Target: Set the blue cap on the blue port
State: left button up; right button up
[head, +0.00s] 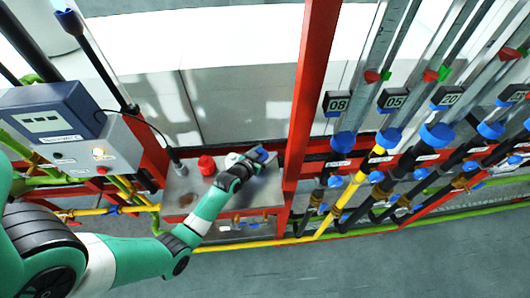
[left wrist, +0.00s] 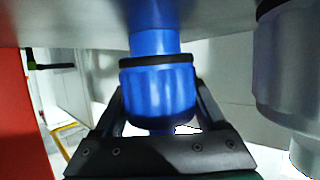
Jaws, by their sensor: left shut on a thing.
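My left gripper (head: 252,163) is over the steel shelf (head: 181,190) in the head view. In the left wrist view its dark fingers stand on both sides of the ribbed blue cap (left wrist: 158,95), and it is shut on it. The cap has a black ring at its rim. The blue port (left wrist: 153,40) stands out from the metal surface in line with the cap, its neck showing between surface and ring. Cap and port look straight and meet without a visible gap; how far the cap is over the port is hidden. My right gripper is not in view.
A red cap (head: 206,165) and a whitish cap (head: 232,159) stand on the shelf left of my gripper. The grey-white cap (left wrist: 290,70) is close by in the left wrist view. A red upright post (head: 308,100) rises just right of my gripper.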

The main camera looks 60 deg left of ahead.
pick_arm(q)
jog(key=shift+f+b, duration=0.3)
jog(key=shift+f, duration=0.1)
jog(key=o, duration=1.1)
jog(key=shift+r, duration=0.15)
jog(key=shift+s+d+r+p, duration=0.15)
jog(key=shift+s+p, duration=0.1)
jog(key=shift+p, duration=0.2)
jog(key=shift+p+v, duration=1.1)
jog(key=shift+v, duration=0.1)
jog(key=p+v, duration=0.3)
jog(key=v, duration=0.2)
jog(key=shift+s+d+p, duration=0.1)
jog(key=shift+s+p, duration=0.05)
jog(key=shift+p, duration=0.25)
jog(key=shift+p+v, duration=0.6)
jog(key=shift+v, duration=0.65)
